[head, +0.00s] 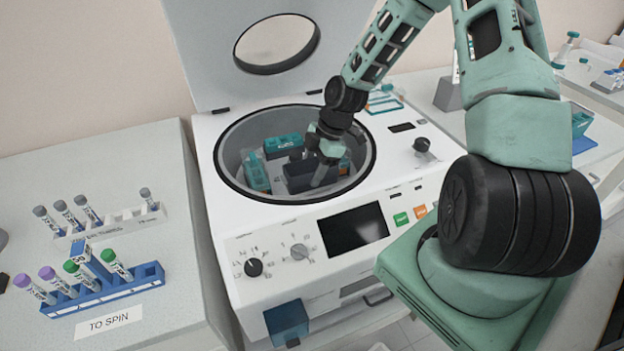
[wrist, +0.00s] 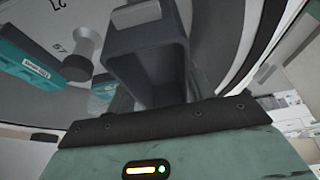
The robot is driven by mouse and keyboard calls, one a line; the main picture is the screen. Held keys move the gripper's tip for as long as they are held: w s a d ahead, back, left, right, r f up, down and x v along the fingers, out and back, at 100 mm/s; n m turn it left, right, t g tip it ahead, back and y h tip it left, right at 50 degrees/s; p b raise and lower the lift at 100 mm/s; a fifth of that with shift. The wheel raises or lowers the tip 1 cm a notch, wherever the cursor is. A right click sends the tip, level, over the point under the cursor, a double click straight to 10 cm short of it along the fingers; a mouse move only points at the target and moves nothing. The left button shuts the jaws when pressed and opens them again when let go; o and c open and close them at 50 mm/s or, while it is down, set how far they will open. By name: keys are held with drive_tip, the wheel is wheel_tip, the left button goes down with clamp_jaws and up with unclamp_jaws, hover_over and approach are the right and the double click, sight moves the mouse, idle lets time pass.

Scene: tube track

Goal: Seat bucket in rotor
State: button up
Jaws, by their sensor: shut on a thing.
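My gripper (head: 325,160) is inside the open bowl of the centrifuge (head: 240,220), reaching down from the upper right. It is shut on a dark grey bucket (head: 299,178), an open-topped box that fills the middle of the wrist view (wrist: 148,70). The fingertips are mostly hidden. The rotor (wrist: 82,48) shows as grey metal with a round hub. Teal buckets sit in the bowl, one at the back (head: 283,144) and one at the left (head: 256,172). A teal bucket also shows at the left of the wrist view (wrist: 30,65). I cannot tell whether the grey bucket touches the rotor.
The centrifuge lid (head: 275,45) stands open behind the bowl. The bowl rim (head: 222,180) surrounds my gripper closely. On the left bench, a blue rack (head: 95,296) and a white rack (head: 115,226) hold capped tubes. A screen and knobs are on the centrifuge front.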

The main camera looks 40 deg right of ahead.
wheel_tip(320, 180, down, 6)
drive_tip(key=b, duration=0.4)
drive_tip(key=shift+f, duration=0.15)
drive_tip(key=shift+f, duration=0.4)
idle(1.1)
drive_tip(key=shift+f+b, duration=0.3)
drive_tip(key=shift+s+f, duration=0.1)
drive_tip(key=shift+f, duration=0.05)
